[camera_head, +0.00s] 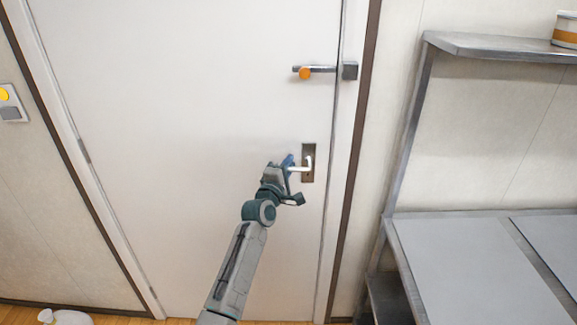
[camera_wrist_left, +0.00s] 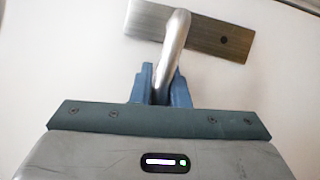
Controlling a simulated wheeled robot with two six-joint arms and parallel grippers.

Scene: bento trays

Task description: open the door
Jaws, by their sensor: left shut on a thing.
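The white door (camera_head: 190,120) fills the middle of the head view and looks shut in its frame. Its lever handle (camera_head: 307,163) stands out from a metal plate on the door's right side. The handle (camera_wrist_left: 174,45) and its plate (camera_wrist_left: 205,36) also show in the left wrist view. My left gripper (camera_head: 290,172) is shut on the handle's lever, with its blue fingers (camera_wrist_left: 160,86) on both sides of it. The lever's end between the fingers is partly hidden. My right gripper is in neither view.
A bolt (camera_head: 322,70) with an orange knob sits above the handle, reaching toward a dark catch at the frame. A metal table (camera_head: 470,265) and shelf (camera_head: 490,44) stand at the right. A white rounded object (camera_head: 66,317) lies on the floor at lower left.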

